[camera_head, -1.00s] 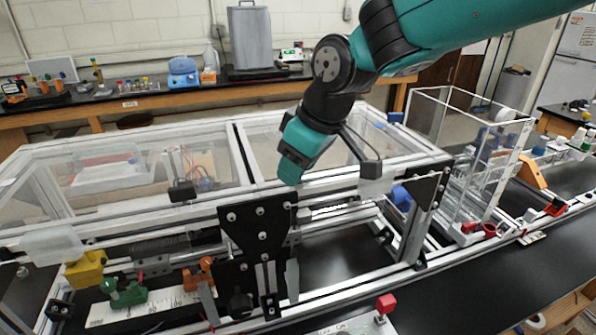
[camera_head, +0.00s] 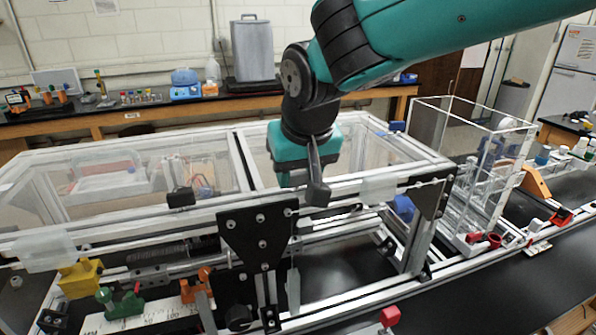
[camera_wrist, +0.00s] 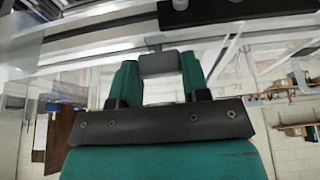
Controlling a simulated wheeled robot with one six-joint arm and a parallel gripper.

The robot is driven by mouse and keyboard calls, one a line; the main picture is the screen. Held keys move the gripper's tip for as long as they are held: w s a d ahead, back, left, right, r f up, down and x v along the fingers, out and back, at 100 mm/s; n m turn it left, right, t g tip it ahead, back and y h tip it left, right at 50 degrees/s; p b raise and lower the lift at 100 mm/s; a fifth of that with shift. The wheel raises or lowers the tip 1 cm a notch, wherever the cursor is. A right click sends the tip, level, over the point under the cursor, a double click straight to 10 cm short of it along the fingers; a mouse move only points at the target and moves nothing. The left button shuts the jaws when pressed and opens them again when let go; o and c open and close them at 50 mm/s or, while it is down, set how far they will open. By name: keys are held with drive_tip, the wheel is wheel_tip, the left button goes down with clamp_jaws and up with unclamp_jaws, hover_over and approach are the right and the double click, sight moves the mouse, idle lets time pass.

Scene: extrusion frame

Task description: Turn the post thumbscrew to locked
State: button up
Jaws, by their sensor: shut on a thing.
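My gripper (camera_head: 290,178) is at the top front rail (camera_head: 340,192) of the extrusion frame, right of the black triangular plate (camera_head: 257,232). Its lower end is partly hidden by a dark bracket of mine. In the wrist view, the two teal fingers (camera_wrist: 160,68) are shut on a small grey block (camera_wrist: 160,64). I cannot tell whether this block is the post thumbscrew, and no locked or unlocked mark is readable. A black round knob (camera_head: 238,317) sits low on the front of the frame, apart from my gripper.
Clear panels (camera_head: 190,165) cover the frame's top. A small black block (camera_head: 181,198) sits on the top rail to the left. Yellow (camera_head: 80,276), green (camera_head: 120,304) and orange (camera_head: 196,284) parts stand at lower left. A clear box (camera_head: 470,165) stands at right.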

drive_tip(key=shift+r, duration=0.1)
idle(0.3)
drive_tip(key=o, duration=0.9)
drive_tip(key=b+v, duration=0.1)
drive_tip(key=v, duration=1.6)
drive_tip(key=shift+s+r+b, duration=0.1)
drive_tip(key=shift+s+b, duration=0.05)
drive_tip(key=shift+b, duration=0.15)
